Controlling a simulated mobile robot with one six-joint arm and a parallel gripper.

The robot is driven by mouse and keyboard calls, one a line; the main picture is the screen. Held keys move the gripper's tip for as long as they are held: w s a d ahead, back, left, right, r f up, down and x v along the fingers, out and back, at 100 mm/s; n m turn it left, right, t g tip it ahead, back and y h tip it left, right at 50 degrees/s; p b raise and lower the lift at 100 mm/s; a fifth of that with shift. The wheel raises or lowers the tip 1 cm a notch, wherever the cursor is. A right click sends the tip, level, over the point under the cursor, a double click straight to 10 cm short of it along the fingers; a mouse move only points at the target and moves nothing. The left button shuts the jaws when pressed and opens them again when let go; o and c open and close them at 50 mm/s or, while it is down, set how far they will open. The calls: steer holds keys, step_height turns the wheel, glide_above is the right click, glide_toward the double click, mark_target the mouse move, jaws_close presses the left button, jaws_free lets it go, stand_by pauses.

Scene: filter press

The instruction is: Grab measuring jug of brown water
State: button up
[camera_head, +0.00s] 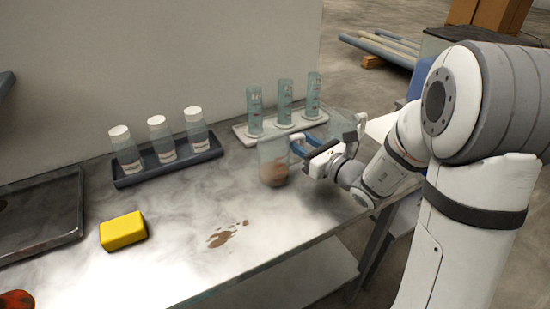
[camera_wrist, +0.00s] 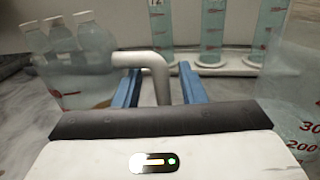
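The measuring jug of brown water (camera_head: 273,160) stands on the table, clear, with brown liquid low in it. Its body also shows at the left of the wrist view (camera_wrist: 78,88), where the brown colour is not clear. Its grey handle (camera_wrist: 158,66) points towards my gripper. My gripper (camera_head: 302,146) is at the handle side of the jug. In the wrist view the two blue fingers (camera_wrist: 159,88) are apart, one on each side of the handle, with gaps to it.
A second clear jug (camera_head: 345,122) stands close behind my gripper; red marks show on it in the wrist view (camera_wrist: 300,128). Clear cylinders (camera_head: 284,102) stand on a white tray behind. Capped bottles (camera_head: 160,140), a yellow sponge (camera_head: 122,231) and a brown spill (camera_head: 226,236) are left.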

steer(key=shift+w, duration=0.1)
jaws_close()
stand_by(0.3)
